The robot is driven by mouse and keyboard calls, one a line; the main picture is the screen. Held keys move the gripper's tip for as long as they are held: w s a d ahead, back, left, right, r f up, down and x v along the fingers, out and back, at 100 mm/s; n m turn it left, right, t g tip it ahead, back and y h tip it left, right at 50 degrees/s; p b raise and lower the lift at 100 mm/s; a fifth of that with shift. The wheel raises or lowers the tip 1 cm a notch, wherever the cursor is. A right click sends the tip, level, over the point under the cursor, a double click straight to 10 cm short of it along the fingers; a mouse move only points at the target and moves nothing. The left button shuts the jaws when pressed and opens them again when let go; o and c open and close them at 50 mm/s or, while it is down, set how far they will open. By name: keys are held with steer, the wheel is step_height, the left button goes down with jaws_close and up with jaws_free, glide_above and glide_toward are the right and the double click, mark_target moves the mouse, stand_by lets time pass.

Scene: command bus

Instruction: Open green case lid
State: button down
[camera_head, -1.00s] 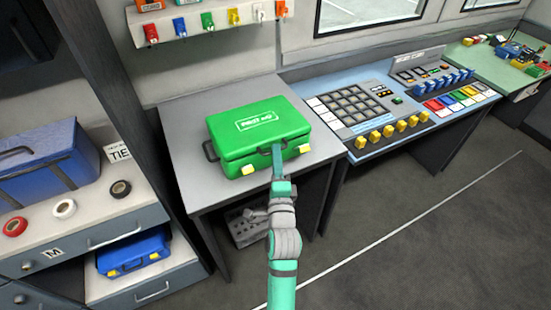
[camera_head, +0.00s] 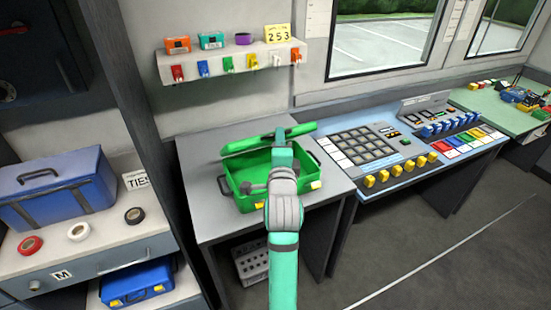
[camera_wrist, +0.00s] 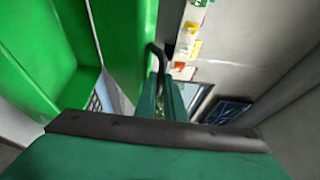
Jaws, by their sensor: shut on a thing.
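The green case (camera_head: 237,192) stands on the grey table with its lid raised, and part of its inside shows. The lid (camera_head: 245,145) is tilted up at the back; it also shows in the wrist view (camera_wrist: 122,35). My gripper (camera_head: 280,134) is at the lid's raised edge, seen end-on behind my arm. In the wrist view my gripper's fingers (camera_wrist: 165,92) are close together around a dark handle (camera_wrist: 154,52) beside the lid. My arm hides the middle of the case.
The grey table (camera_head: 198,160) has free room left of the case. A blue button console (camera_head: 400,150) adjoins on the right. A shelf (camera_head: 230,57) with small boxes and hanging keys is on the wall behind. A drawer cabinet with a blue toolbox (camera_head: 60,190) stands left.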

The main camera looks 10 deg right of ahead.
steer(key=shift+w+a+r, duration=0.2)
steer(key=shift+w+r, duration=0.55)
steer(key=shift+r, duration=0.1)
steer(key=shift+w+a+r, duration=0.2)
steer(key=shift+w+r, duration=0.55)
steer(key=shift+r, duration=0.05)
steer(key=c, duration=1.8)
jaws_free()
steer(key=shift+c, duration=0.2)
steer(key=s+a, duration=0.1)
steer(key=s, duration=0.9)
steer(key=shift+s+f, duration=0.25)
steer(key=shift+s, duration=0.15)
